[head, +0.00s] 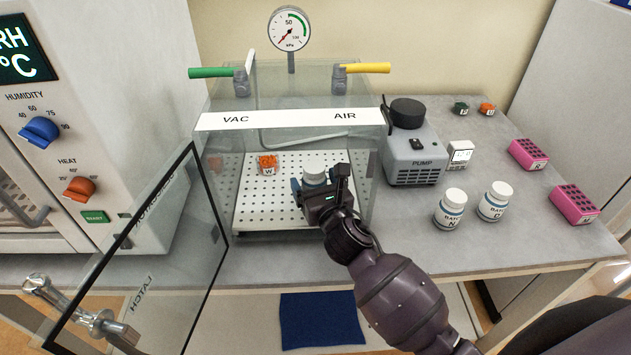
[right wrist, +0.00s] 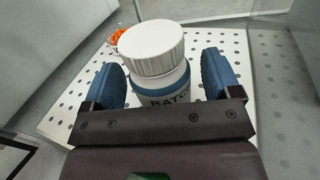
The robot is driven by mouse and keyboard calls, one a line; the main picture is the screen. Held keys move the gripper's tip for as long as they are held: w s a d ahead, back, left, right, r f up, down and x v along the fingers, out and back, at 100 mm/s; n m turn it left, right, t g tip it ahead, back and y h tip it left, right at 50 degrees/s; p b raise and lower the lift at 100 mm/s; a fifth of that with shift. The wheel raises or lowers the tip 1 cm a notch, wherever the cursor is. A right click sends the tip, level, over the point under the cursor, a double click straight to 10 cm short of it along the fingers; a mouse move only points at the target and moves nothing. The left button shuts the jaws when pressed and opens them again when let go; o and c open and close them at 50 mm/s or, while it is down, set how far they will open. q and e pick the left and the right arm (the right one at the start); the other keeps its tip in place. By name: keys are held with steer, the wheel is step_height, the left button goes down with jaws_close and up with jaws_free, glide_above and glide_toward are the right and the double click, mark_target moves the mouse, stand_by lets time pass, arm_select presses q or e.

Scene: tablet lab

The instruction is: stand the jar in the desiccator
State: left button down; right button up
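The desiccator (head: 290,121) is a clear box marked VAC and AIR. Its glass door (head: 150,250) is swung open to the left. A white-capped jar (head: 314,172) with a blue-banded BATCH label is upright inside, at the perforated shelf (head: 262,215); it also shows in the right wrist view (right wrist: 155,60). My right gripper (head: 322,186) reaches in through the front. Its blue fingers stand on either side of the jar, with a small gap visible on each side in the right wrist view (right wrist: 160,85). The jar's base is hidden. My left gripper is not in view.
A small orange-topped item marked W (head: 267,164) stands on the shelf left of the jar. Two similar jars (head: 450,208) (head: 494,202), a pump (head: 413,155) and pink racks (head: 527,154) are right of the desiccator. A humidity cabinet (head: 80,130) stands at left.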

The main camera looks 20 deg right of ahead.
steer(key=shift+r, duration=0.1)
steer(key=shift+s+r, duration=0.1)
steer(key=s, duration=1.2)
steer(key=shift+d, duration=0.2)
